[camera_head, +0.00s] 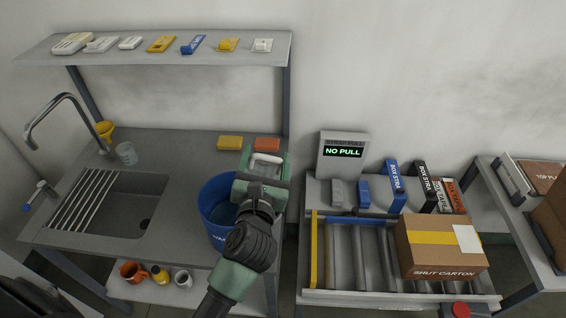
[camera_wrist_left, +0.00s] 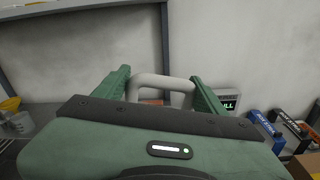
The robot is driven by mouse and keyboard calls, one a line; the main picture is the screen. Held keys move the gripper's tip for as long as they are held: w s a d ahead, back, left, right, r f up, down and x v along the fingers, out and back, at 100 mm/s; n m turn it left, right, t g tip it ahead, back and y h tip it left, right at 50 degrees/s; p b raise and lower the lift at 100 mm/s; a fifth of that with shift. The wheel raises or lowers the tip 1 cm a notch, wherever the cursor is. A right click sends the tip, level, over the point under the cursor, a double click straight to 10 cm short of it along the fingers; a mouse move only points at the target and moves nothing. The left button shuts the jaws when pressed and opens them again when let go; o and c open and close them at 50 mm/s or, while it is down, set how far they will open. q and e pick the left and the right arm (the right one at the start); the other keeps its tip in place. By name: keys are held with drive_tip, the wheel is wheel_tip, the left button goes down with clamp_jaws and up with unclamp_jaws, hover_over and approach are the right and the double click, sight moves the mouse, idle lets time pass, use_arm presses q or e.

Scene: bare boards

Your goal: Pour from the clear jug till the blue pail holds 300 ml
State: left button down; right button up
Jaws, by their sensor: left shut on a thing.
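The blue pail (camera_head: 213,212) stands at the front right of the sink counter, partly hidden behind my left arm. Its contents cannot be made out. A small clear jug (camera_head: 126,153) stands upright on the counter behind the sink. My left gripper (camera_head: 264,165) is above and beside the pail's right side, shut on a pale U-shaped handle (camera_head: 267,158). In the left wrist view the handle (camera_wrist_left: 161,84) shows between the green fingers. What the handle belongs to is hidden. My right gripper is not in view.
A yellow sponge (camera_head: 230,143) and an orange one (camera_head: 266,144) lie behind the pail. The sink (camera_head: 125,215) and tap (camera_head: 62,112) are left. Right is a roller bench with a carton (camera_head: 440,256) and a "NO PULL" display (camera_head: 343,152). Mugs (camera_head: 132,272) stand below.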

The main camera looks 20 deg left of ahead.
use_arm(q)
drive_tip(key=shift+d+r, duration=0.1)
drive_tip(key=shift+w+d+r+m+p, duration=0.1)
drive_tip(key=shift+d+m+p, duration=0.2)
drive_tip(key=shift+d+p, duration=0.05)
drive_tip(key=d+m+p, duration=0.1)
drive_tip(key=d+m, duration=0.1)
drive_tip(key=d, duration=0.1)
drive_tip(key=shift+w+m+p, duration=0.3)
drive_tip(key=shift+w+p, duration=0.05)
drive_tip(key=shift+w, duration=0.05)
drive_tip(key=shift+d, duration=0.1)
